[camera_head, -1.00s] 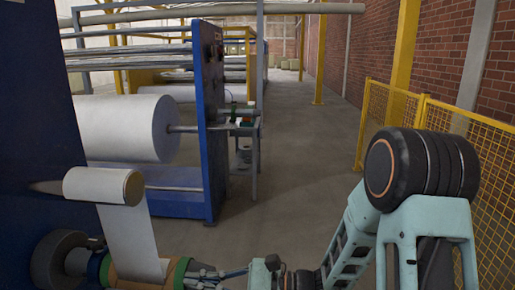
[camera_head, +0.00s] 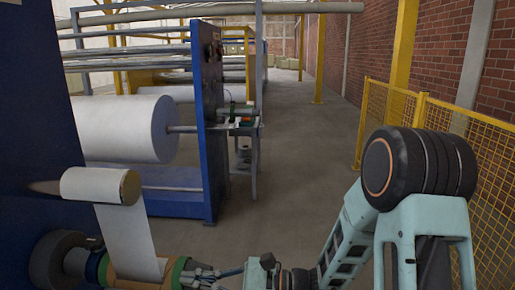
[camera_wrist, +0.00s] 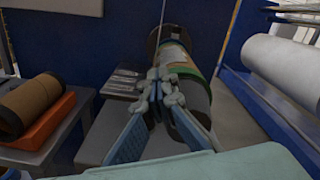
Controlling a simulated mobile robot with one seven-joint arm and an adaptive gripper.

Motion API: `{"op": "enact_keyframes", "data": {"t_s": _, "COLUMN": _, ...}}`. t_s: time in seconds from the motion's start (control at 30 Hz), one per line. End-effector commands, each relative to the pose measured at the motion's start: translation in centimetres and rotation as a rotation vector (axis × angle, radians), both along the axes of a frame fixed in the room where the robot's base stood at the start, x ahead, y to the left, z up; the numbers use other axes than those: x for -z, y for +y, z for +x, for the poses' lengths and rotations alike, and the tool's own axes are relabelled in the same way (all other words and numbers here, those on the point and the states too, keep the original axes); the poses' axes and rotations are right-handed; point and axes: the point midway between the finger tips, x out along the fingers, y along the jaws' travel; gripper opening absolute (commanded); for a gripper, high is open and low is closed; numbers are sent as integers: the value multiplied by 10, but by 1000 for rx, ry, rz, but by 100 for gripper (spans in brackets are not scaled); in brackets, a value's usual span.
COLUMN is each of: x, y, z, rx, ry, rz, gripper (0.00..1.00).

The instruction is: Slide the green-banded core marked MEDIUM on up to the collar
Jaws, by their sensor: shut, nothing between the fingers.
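A brown core with green bands (camera_head: 180,272) lies at the bottom left in the head view. In the wrist view the green-banded core (camera_wrist: 183,58) lies ahead of my fingers, with a white and orange area on it; no marking is legible. A dark round part (camera_head: 52,262), perhaps the collar, is left of the core in the head view. My gripper (camera_wrist: 163,85) is shut and empty at the core's near end. It also shows right of the core in the head view (camera_head: 205,276). I cannot tell whether the fingers touch the core.
A brown core (camera_wrist: 30,102) sits in an orange cradle (camera_wrist: 45,128) on a grey table at left in the wrist view. A white strip (camera_head: 127,238) hangs from a small roll (camera_head: 92,186) to the banded core. A yellow fence (camera_head: 395,115) stands right.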

Motion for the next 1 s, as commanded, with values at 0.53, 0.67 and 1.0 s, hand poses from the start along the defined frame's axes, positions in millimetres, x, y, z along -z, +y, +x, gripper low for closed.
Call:
{"op": "enact_keyframes", "data": {"t_s": 0.53, "x": -6, "y": -26, "z": -5, "rx": -5, "ry": -5, "rz": 6, "gripper": 0}}
{"op": "enact_keyframes", "data": {"t_s": 0.67, "x": -6, "y": -39, "z": -7, "rx": -4, "ry": -4, "rz": 4, "gripper": 0}}
{"op": "enact_keyframes", "data": {"t_s": 1.0, "x": -8, "y": -71, "z": -13, "rx": -3, "ry": -3, "rz": 5, "gripper": 0}}
